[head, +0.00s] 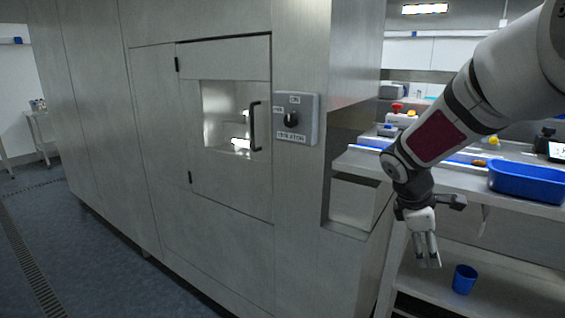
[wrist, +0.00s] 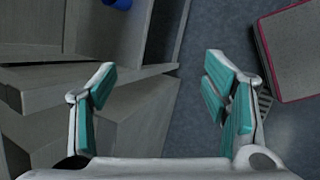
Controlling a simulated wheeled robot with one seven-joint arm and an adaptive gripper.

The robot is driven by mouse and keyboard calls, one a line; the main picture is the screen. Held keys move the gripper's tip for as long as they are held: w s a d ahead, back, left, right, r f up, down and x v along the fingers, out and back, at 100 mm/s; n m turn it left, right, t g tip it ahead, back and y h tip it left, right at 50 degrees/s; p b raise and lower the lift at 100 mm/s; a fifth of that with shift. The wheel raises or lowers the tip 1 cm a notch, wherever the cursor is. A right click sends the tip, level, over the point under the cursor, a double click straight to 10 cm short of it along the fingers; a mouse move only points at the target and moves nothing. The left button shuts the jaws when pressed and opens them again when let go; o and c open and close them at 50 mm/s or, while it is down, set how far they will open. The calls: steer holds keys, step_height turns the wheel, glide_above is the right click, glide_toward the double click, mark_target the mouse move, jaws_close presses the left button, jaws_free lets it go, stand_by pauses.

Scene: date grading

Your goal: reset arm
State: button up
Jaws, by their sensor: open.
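My gripper (head: 427,250) hangs fingers down at the right of the head view, in front of the metal bench and beside the large steel cabinet. In the wrist view my gripper (wrist: 161,100) is open, its teal finger pads wide apart with nothing between them. Below it in that view are grey metal panels and the blue floor. My arm reaches in from the upper right of the head view, bent at the elbow.
The steel cabinet (head: 230,205) has a windowed door and an isolator switch (head: 297,119). A blue tray (head: 527,182) sits on the bench. A blue cup (head: 464,279) stands on the lower shelf, near my gripper. The floor (head: 95,250) at left is clear.

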steer(key=s+a+r+m+y, duration=0.1)
steer(key=s+a+r+m, duration=0.15)
steer(key=s, duration=0.25)
steer(key=s+a+r+m+t, duration=0.1)
steer(key=s+r+m, duration=0.1)
steer(key=s+r, duration=0.15)
steer(key=s+a+r+m+y, duration=0.1)
steer(key=s+a+r+m, duration=0.15)
steer(key=s, duration=0.25)
steer(key=s+a+m+t+y, duration=0.1)
steer(key=s+a+m, duration=0.2)
steer(key=s, duration=0.4)
steer(key=s+a+m+t+y, duration=0.1)
steer(key=s+a+m+y, duration=0.1)
steer(key=s, duration=0.4)
steer(key=shift+s+a+r+m, duration=0.15)
steer(key=shift+s+a+m, duration=0.3)
steer(key=shift+a, duration=0.5)
steer(key=shift+d, duration=0.15)
